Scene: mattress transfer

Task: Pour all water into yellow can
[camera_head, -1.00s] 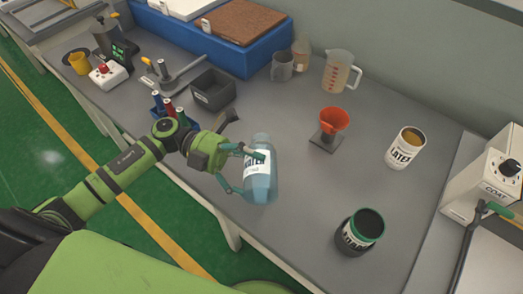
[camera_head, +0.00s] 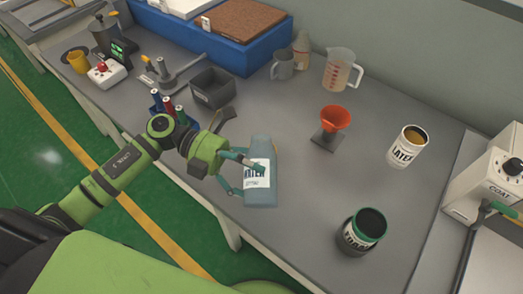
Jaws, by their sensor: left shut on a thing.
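My left gripper (camera_head: 248,172) is shut on the blue-grey water bottle (camera_head: 261,196), with its fingers around the body. The bottle is close to upright over the front part of the table; I cannot tell whether its base touches the table. A white can labelled LATEX (camera_head: 405,152) with yellow-brown contents stands upright on the right, well apart from the bottle. A dark can with a green rim (camera_head: 357,243) stands nearer the front right. My right gripper is not in view.
An orange funnel (camera_head: 335,118) on a grey stand is between the bottle and the LATEX can. A measuring jug (camera_head: 340,68) and grey mug (camera_head: 282,66) stand at the back. A grey bin (camera_head: 211,94) is behind the gripper.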

